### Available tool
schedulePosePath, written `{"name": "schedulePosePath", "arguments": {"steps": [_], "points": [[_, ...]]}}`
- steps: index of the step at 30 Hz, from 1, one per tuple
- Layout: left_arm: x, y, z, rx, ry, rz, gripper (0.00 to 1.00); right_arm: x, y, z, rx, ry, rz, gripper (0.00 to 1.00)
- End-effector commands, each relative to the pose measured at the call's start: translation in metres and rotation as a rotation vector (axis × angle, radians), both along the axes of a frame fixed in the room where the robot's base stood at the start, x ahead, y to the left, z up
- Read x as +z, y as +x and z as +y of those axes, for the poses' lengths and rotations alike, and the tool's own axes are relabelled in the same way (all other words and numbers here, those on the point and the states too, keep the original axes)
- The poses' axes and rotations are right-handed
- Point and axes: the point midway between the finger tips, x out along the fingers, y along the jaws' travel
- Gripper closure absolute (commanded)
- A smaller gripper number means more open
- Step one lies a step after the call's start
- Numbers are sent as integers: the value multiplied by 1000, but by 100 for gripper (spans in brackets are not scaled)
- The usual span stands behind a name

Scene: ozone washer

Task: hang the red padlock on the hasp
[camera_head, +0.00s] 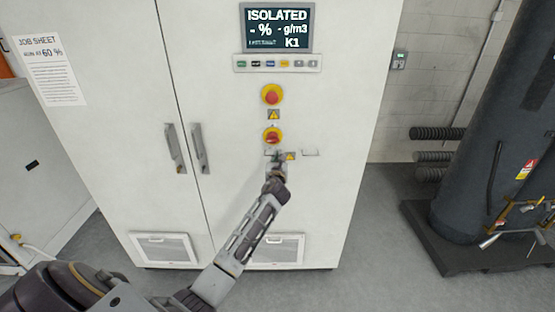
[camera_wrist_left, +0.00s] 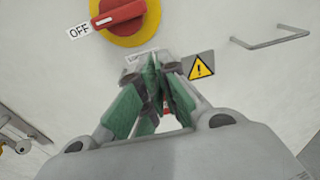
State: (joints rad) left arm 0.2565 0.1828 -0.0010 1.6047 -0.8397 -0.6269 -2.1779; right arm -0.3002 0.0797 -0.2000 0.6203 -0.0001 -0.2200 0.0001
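My left gripper (camera_head: 279,158) is at the white cabinet front, just below the lower red and yellow switch. In the left wrist view its green-padded fingers (camera_wrist_left: 160,75) are drawn close together. A small red patch, apparently the red padlock (camera_wrist_left: 166,110), shows between the fingers; most of it is hidden by them. A grey metal piece, possibly the hasp (camera_wrist_left: 143,66), shows just behind the fingertips, under the switch. I cannot tell whether the padlock touches it. My right gripper is in neither view.
The red rotary switch (camera_wrist_left: 119,14) beside the OFF label is close above the fingers. A warning triangle (camera_wrist_left: 201,68) and a thin wire handle (camera_wrist_left: 270,40) are to the right. Door handles (camera_head: 200,148) stick out left of the arm. A dark tank (camera_head: 490,130) stands at right.

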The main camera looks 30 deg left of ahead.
Motion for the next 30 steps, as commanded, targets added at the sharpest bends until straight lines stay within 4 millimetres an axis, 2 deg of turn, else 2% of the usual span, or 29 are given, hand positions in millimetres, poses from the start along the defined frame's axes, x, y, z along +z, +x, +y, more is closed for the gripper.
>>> {"name": "schedulePosePath", "arguments": {"steps": [2, 9, 22, 30], "points": [[0, 0, 0, 0, 0, -1, 100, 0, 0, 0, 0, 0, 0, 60], [0, 0, 0, 0, 0, 0, 70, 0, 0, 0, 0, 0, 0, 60], [0, -2, -1, 0, 0, 1, 70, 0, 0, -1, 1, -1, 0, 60], [1, -14, -8, -1, 1, 0, 70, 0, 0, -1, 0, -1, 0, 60]]}}
